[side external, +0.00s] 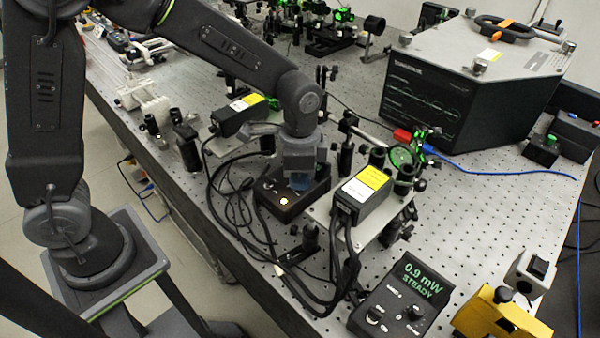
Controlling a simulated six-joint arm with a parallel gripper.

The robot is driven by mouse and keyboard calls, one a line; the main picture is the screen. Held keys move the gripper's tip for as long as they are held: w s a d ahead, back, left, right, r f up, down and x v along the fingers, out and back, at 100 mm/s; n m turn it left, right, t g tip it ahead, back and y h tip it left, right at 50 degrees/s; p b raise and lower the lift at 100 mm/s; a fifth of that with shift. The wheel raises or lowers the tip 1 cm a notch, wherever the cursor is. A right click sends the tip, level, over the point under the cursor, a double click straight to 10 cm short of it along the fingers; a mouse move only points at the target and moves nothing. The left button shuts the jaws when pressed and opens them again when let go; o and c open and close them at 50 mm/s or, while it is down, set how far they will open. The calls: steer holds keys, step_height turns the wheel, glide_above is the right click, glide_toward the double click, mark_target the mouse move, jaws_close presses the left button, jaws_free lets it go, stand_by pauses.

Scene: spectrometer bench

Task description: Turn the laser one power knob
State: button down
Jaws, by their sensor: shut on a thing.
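A small black control box (279,206) with a lit amber button (284,202) sits on the perforated optical bench (500,215). My gripper (299,182) points down over the back part of this box and is shut on a knob there. The knob itself is hidden by the gripper, so its marking and angle cannot be told. A display unit (401,297) at the front right has knobs on its face, and its screen (418,275) reads "0.9 mW STEADY" in green.
A black laser module with a yellow label (362,195) stands just right of the box, and another (238,114) stands behind left. Thick black cables (222,190) loop left of the box. A large spectrometer housing (470,90) stands at back right. A yellow block (500,318) sits front right.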

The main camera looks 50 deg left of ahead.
steer(key=c, duration=1.3)
jaws_free()
steer(key=shift+r, duration=0.15)
step_height(320, 180, up, 14)
steer(key=shift+f, duration=0.15)
steer(key=shift+s+a+r+n+t, duration=0.1)
steer(key=shift+s+a+n+t, duration=0.85)
steer(key=shift+s+a+n, duration=1.2)
steer(key=shift+s+a+r+n+t, duration=0.15)
steer(key=shift+s+a+n+t, duration=0.9)
steer(key=shift+s, duration=2.15)
steer(key=shift+s+a+r+n+t, duration=0.1)
steer(key=shift+s+a+n+t, duration=0.7)
steer(key=shift+s+a+n, duration=1.35)
steer(key=shift+s+d+m, duration=0.4)
steer(key=shift+s+m, duration=0.05)
steer(key=shift+m, duration=0.3)
